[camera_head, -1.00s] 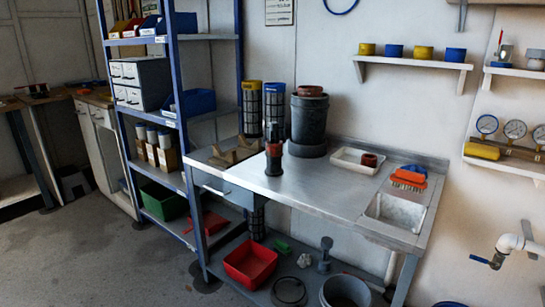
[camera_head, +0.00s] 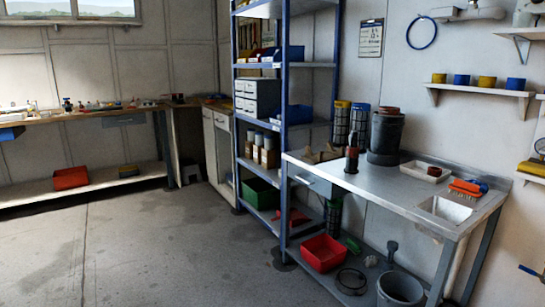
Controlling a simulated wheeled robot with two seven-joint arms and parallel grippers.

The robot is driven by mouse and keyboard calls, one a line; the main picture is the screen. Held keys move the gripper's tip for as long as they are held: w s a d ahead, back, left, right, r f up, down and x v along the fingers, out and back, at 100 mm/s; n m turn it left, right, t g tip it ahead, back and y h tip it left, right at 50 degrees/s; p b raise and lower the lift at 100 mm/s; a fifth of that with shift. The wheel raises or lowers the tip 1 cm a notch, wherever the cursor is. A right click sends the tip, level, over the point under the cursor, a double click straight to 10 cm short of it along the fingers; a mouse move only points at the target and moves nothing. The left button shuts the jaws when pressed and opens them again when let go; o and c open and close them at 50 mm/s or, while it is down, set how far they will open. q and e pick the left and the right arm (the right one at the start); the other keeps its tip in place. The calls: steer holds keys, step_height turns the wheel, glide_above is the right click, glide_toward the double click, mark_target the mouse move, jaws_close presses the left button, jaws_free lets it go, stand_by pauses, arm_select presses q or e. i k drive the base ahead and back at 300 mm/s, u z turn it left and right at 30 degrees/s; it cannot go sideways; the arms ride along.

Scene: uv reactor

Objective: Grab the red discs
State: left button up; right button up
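Nothing in view is clearly a set of red discs. A reddish-brown round cap (camera_head: 389,110) sits on top of a dark cylinder (camera_head: 384,138) on the metal table. A small reddish-brown round piece (camera_head: 435,171) lies in a white tray (camera_head: 418,176) on the same table. A slim dark upright part (camera_head: 351,165) with a reddish-brown upper section stands near the table's left side. A small red item (camera_head: 178,98) is on the far wooden bench, too small to identify. Neither of my grippers is in view.
The metal table (camera_head: 400,198) has a sink at its right end and a red bin (camera_head: 322,252) on its lower shelf. A blue-framed shelf rack (camera_head: 283,120) stands to its left. A long bench (camera_head: 85,112) runs along the left wall. The floor (camera_head: 140,240) before them is clear.

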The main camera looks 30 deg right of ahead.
mark_target(353, 152)
steer(key=u, duration=0.3)
steer(key=i, duration=0.65)
steer(key=z, duration=0.5)
steer(key=i, duration=2.3)
steer(key=z, duration=1.35)
steer(key=i, duration=1.3)
steer(key=z, duration=1.4)
